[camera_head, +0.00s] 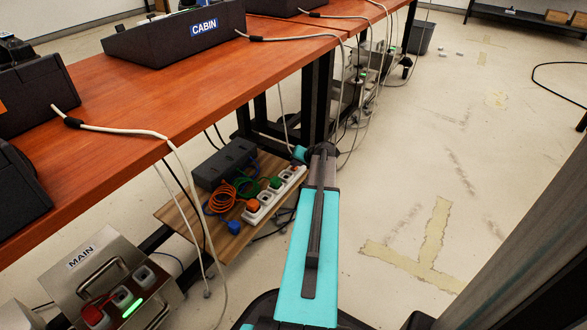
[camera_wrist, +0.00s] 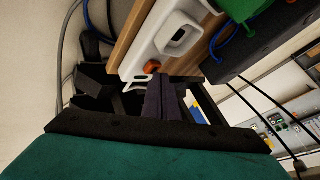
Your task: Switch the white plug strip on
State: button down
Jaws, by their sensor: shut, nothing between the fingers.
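The white plug strip (camera_head: 268,200) lies on a wooden board below the red-brown table, with several sockets and coloured plugs along it. In the wrist view one end of the strip (camera_wrist: 140,62) shows close up, with an empty socket and a small orange-red switch (camera_wrist: 152,68) near its end. I cannot tell whether the switch is lit or which way it is tipped. My gripper (camera_wrist: 166,84) is shut and empty, its dark fingertips just beside the switch. Whether they touch it I cannot tell. In the head view my arm hides the fingers.
The table (camera_head: 150,110) overhangs the wooden board (camera_head: 180,214). A dark box (camera_head: 224,163) and orange and green cables lie by the strip. The MAIN box (camera_head: 105,280) with a green light stands at lower left. White cables hang down nearby.

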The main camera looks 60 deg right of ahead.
aim_at(296, 169)
jog(key=shift+f, duration=0.25)
dwell(0.3)
jog(key=shift+r, duration=0.15)
jog(key=shift+r+p, duration=0.35)
jog(key=shift+r, duration=0.2)
jog(key=shift+r, duration=0.1)
jog(key=shift+r+p, duration=1.8)
jog(key=shift+r, duration=1.15)
